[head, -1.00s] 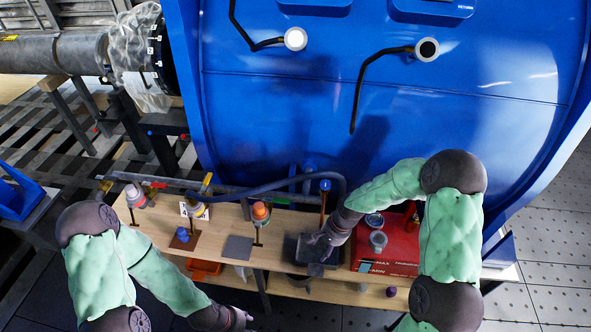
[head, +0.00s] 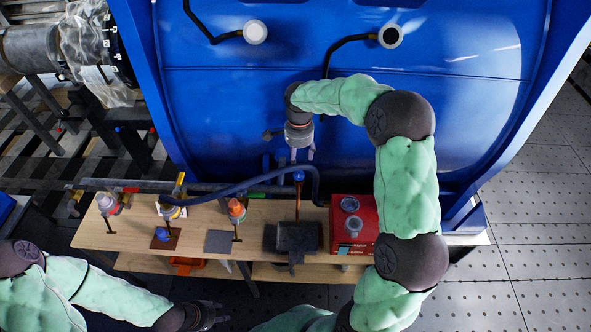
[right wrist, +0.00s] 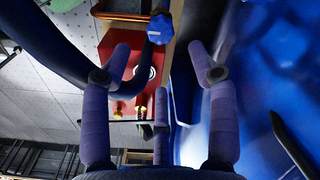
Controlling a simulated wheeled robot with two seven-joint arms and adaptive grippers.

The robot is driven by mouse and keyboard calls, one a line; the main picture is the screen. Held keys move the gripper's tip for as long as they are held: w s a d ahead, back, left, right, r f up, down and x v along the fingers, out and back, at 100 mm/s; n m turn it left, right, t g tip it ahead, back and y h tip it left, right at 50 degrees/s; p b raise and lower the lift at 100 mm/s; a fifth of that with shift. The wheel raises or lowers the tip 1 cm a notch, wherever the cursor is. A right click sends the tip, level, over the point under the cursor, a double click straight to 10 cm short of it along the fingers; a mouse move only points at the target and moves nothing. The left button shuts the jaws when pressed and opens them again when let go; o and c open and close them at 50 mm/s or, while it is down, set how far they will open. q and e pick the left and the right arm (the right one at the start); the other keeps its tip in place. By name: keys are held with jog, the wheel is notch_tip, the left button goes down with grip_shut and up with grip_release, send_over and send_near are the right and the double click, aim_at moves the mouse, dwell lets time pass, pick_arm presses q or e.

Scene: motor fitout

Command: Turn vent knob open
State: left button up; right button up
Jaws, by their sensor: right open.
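A blue lobed knob (head: 298,176) sits on top of a thin upright copper-coloured pipe, in front of the big blue tank. I take it for the vent knob. It also shows in the right wrist view (right wrist: 160,29), between and a little beyond the fingertips. My right gripper (head: 297,156) is open, just above the knob with its fingers pointing down; I see no contact. Its two spread fingers show in the right wrist view (right wrist: 158,50). My left gripper (head: 210,315) is low at the bottom edge, away from the knob; its finger opening is unclear.
A dark blue hose (head: 245,184) arches close by the knob. A red box (head: 366,210) stands right of the pipe on the wooden bench (head: 200,215). Several small fittings, including an orange-topped one (head: 236,208), stand to the left. The blue tank (head: 230,110) rises behind.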

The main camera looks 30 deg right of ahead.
aim_at(299, 174)
notch_tip(299, 174, down, 9)
jog(key=shift+r, duration=0.2)
dwell(0.3)
jog(key=c, duration=1.1)
